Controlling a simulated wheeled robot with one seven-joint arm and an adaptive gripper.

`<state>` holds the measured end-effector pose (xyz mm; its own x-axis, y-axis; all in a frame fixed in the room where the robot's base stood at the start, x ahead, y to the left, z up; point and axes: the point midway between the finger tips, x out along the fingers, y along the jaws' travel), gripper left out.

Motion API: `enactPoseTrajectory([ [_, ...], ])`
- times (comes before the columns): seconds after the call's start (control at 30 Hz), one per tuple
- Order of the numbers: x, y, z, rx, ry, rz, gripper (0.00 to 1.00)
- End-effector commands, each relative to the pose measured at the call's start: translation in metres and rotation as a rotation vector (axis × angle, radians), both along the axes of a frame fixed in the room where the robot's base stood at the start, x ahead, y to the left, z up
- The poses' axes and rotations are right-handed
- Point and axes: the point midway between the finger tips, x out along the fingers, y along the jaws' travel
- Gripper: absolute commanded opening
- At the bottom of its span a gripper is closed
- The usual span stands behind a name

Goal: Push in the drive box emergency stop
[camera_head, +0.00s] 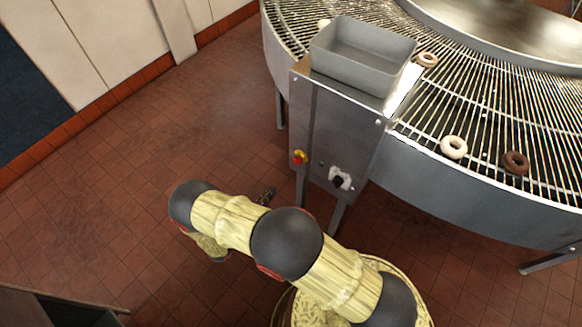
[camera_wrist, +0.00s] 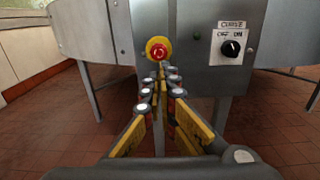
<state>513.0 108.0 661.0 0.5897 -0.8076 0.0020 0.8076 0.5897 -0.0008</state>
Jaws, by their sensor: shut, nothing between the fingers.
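The drive box (camera_head: 342,115) is a grey metal cabinet at the side of the round wire conveyor. Its emergency stop (camera_head: 300,157) is a red button on a yellow base, low on the front face. In the wrist view the emergency stop (camera_wrist: 159,49) is near the top centre, straight beyond my fingertips. My gripper (camera_wrist: 162,68) is shut and empty, its tips just below the button in the picture. I cannot tell whether they touch it. In the head view my gripper (camera_head: 267,196) shows as a small dark shape left of the box, partly hidden by my arm.
A black rotary switch (camera_wrist: 232,48) on a white plate labelled CURVE sits right of the button. A grey tray (camera_head: 362,55) stands on top of the box. Doughnuts (camera_head: 453,147) lie on the wire conveyor (camera_head: 480,120). Metal legs (camera_head: 337,216) stand below.

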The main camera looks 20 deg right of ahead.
Motion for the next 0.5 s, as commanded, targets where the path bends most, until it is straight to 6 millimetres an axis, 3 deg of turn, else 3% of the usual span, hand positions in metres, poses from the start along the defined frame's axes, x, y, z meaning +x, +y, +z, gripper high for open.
enactPoseTrajectory([
  [0.27,0.003,-0.005,0.000,0.001,0.001,-0.004,0.00],
  [0.5,0.023,-0.034,-0.002,0.002,0.000,-0.007,0.00],
])
